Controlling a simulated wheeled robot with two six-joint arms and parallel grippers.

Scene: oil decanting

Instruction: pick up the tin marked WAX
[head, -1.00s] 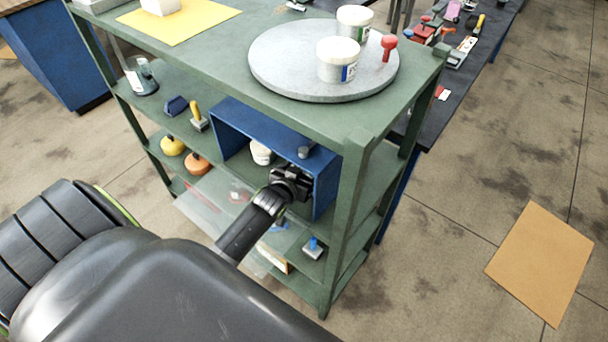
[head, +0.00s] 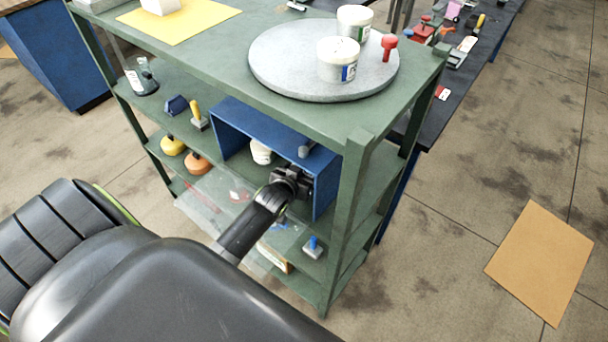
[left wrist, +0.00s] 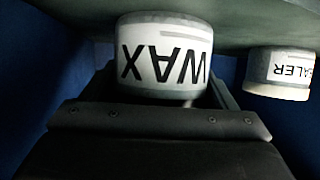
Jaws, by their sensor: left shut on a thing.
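The tin marked WAX (left wrist: 164,60) is white with a grey rim and dark letters, upside down in the left wrist view. My left gripper (left wrist: 165,103) is shut on it. Whether the tin touches the green shelf surface cannot be told. In the head view my left gripper (head: 292,178) reaches into the open blue box (head: 325,185) on the rack; I cannot make out the WAX tin there. A second white tin, lettered "ALER" where visible (left wrist: 279,73), stands apart at the right of the left wrist view. My right gripper is not in view.
The blue box's walls and top closely surround the gripper. A rack post (head: 345,225) stands to its right. Above, a round grey plate (head: 285,75) holds two white tins (head: 337,62) and a red-topped object (head: 388,47). Yellow (head: 173,146) and orange (head: 197,163) objects sit left of the box.

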